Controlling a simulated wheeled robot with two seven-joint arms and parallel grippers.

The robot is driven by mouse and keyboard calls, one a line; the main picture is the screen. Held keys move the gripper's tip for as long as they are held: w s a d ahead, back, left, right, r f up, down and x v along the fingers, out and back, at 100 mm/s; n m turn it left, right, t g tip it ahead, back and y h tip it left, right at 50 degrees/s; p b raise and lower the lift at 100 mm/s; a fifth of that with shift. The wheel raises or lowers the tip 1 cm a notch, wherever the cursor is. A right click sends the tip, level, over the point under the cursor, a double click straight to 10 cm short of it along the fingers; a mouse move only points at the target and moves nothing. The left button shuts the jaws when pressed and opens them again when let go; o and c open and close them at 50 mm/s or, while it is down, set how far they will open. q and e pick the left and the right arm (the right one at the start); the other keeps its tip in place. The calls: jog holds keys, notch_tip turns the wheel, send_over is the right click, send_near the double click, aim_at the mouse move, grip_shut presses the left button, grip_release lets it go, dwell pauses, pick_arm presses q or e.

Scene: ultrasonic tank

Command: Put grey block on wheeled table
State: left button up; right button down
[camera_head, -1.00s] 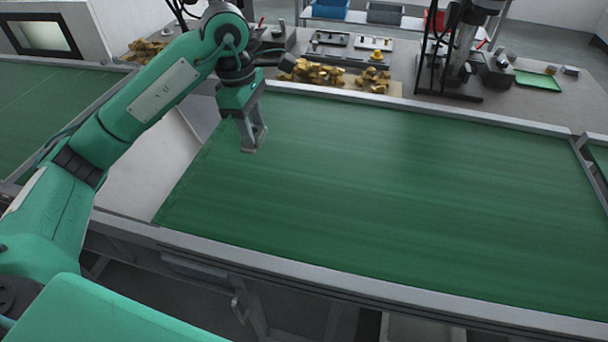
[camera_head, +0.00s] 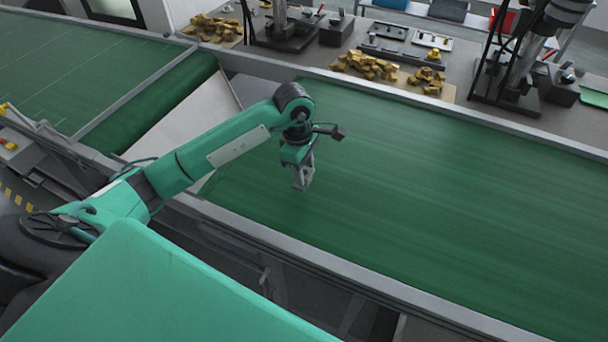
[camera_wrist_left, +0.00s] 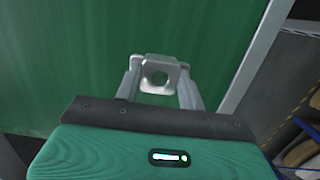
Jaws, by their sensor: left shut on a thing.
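My left gripper (camera_head: 303,182) hangs over the near-left part of the green conveyor belt (camera_head: 420,190) in the head view. In the left wrist view my left gripper (camera_wrist_left: 160,90) is shut on the grey block (camera_wrist_left: 160,72), a pale metallic piece with a round hole. The block sits between the two fingertips with the green belt behind it. In the head view the block is too small to tell clearly from the fingers. My right gripper is not in view. I cannot make out a wheeled table in these frames.
The conveyor's grey near rail (camera_head: 330,272) runs below my left arm. A second green belt (camera_head: 75,70) lies to the left. A grey workbench beyond the belt holds brass-coloured parts (camera_head: 365,66) and a black press stand (camera_head: 505,90). The belt surface is otherwise clear.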

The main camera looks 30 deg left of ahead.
pick_arm(q)
notch_tip(320, 180, down, 4)
jog(key=shift+r+p, duration=0.25)
jog(key=shift+p, duration=0.35)
jog(key=shift+f, duration=0.35)
jog(key=o, duration=1.1)
jog(key=shift+o, duration=0.2)
jog(key=shift+r, duration=0.25)
jog(key=r+b, duration=0.1)
jog(key=r, duration=0.2)
jog(key=a+r+b, duration=0.1)
jog(key=r+b, duration=0.1)
jog(key=r, duration=0.2)
jog(key=r+b, duration=0.1)
jog(key=r, duration=0.2)
jog(key=shift+a+r, duration=0.15)
jog(key=shift+r, duration=0.15)
jog(key=shift+r+b, duration=0.3)
jog(key=shift+r, duration=0.25)
